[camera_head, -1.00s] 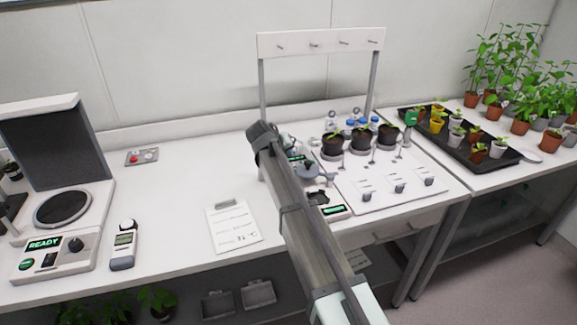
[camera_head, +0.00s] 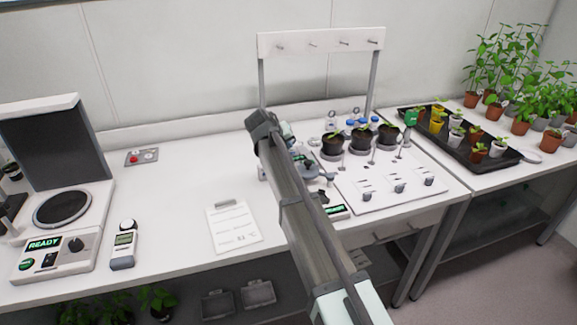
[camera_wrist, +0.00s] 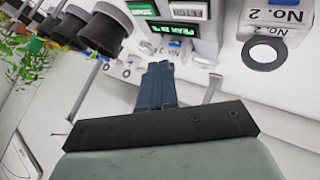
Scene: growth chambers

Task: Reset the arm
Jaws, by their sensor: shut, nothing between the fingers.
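My arm reaches over the white bench (camera_head: 180,215) from the lower middle of the head view and hides part of the bench behind it. My gripper shows in the wrist view (camera_wrist: 158,68); its two dark blue fingers are together and nothing is between them. In the head view the fingers are mostly hidden behind my arm. In the wrist view the fingertips are near a small unit with a green display (camera_wrist: 172,46), with no clear contact.
Several black pots with seedlings (camera_head: 361,140) stand on a white panel (camera_head: 385,185) right of my arm. A clipboard (camera_head: 233,228), a handheld meter (camera_head: 124,245) and a READY device (camera_head: 62,208) are to the left. A black plant tray (camera_head: 505,158) is at right.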

